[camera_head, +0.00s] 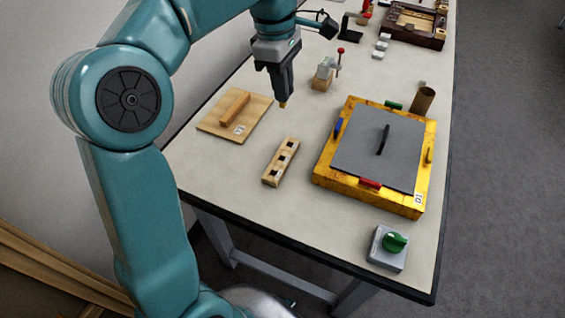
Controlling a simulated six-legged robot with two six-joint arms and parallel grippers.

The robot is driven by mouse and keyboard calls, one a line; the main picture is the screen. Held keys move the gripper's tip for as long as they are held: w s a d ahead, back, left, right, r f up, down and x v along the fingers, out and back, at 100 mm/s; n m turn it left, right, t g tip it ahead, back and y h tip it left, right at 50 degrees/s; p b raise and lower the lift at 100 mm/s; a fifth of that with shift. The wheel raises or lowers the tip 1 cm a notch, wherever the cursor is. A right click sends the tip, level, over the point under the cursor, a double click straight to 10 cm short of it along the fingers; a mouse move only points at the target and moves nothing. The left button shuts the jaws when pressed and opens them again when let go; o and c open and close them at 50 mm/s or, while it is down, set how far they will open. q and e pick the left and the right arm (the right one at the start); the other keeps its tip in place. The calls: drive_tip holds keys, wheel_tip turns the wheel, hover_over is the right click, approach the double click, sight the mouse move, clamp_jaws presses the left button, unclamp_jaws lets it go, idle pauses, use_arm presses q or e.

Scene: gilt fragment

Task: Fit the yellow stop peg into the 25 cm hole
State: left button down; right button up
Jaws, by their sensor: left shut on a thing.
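My left gripper (282,98) points down above the table and is shut on the yellow stop peg (283,105), of which only a small yellow tip shows below the fingers. A narrow wooden block (280,162) with a row of dark square holes lies on the table, nearer to me than the gripper and below it in the picture. The peg is apart from the block. I cannot read which hole is the 25 cm one. My right gripper is not in view.
A wooden board (255,125) with a raised bar lies left of the block. A yellow frame (325,176) with a grey handled plate (368,152) lies right. A grey box with a green knob (395,242) sits near the front edge. A red-knobbed lever device (323,77) stands behind.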

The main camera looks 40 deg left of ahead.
use_arm(q)
drive_tip(key=f, duration=0.5)
drive_tip(key=f+b, duration=0.1)
drive_tip(key=f, duration=0.3)
drive_tip(key=f+b, duration=0.1)
drive_tip(key=f, duration=0.4)
drive_tip(key=shift+s+f, duration=0.25)
drive_tip(key=shift+f, duration=2.1)
drive_tip(key=shift+b, duration=0.3)
